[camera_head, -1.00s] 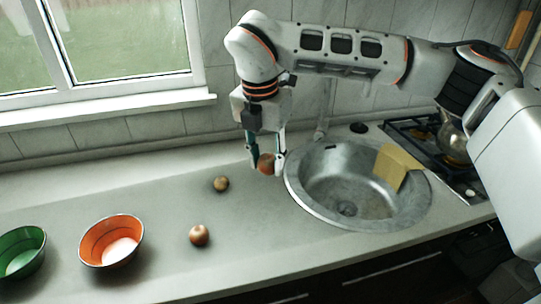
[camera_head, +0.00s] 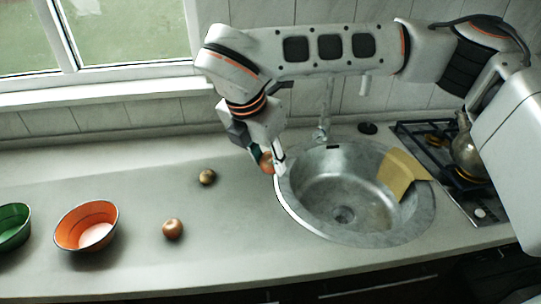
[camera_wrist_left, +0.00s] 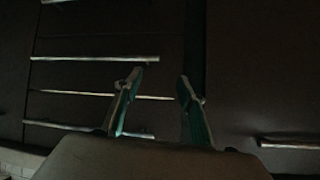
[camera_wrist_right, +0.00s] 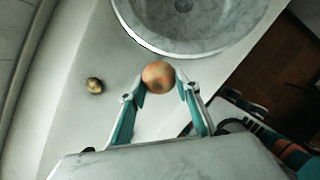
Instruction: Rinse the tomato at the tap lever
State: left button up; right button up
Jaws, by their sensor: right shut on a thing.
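The tomato (camera_head: 266,161), round and orange-red, is between the fingertips of my right gripper (camera_head: 268,165) in the head view. It sits just left of the sink's rim, seemingly above the counter. The right wrist view shows the tomato (camera_wrist_right: 159,77) pinched between both fingers, with the sink beyond it. The tap (camera_head: 322,125) stands behind the sink, partly hidden by my right arm; its lever is hard to make out. My left gripper (camera_wrist_left: 162,80) shows only in the left wrist view. Its fingers are apart and empty before dark cabinet fronts with bar handles.
The round metal sink (camera_head: 300,222) holds a yellow cloth-like piece (camera_head: 400,173) on its right side. A stove with a kettle (camera_head: 467,150) is farther right. An onion-like item (camera_head: 173,229), a small brown item (camera_head: 207,177), an orange bowl (camera_head: 88,226) and a green bowl (camera_head: 13,226) stand left.

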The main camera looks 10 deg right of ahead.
aim_at(321, 126)
jog(key=k+l+u, duration=0.1)
jog(key=l+u, duration=0.25)
jog(key=l, duration=1.1)
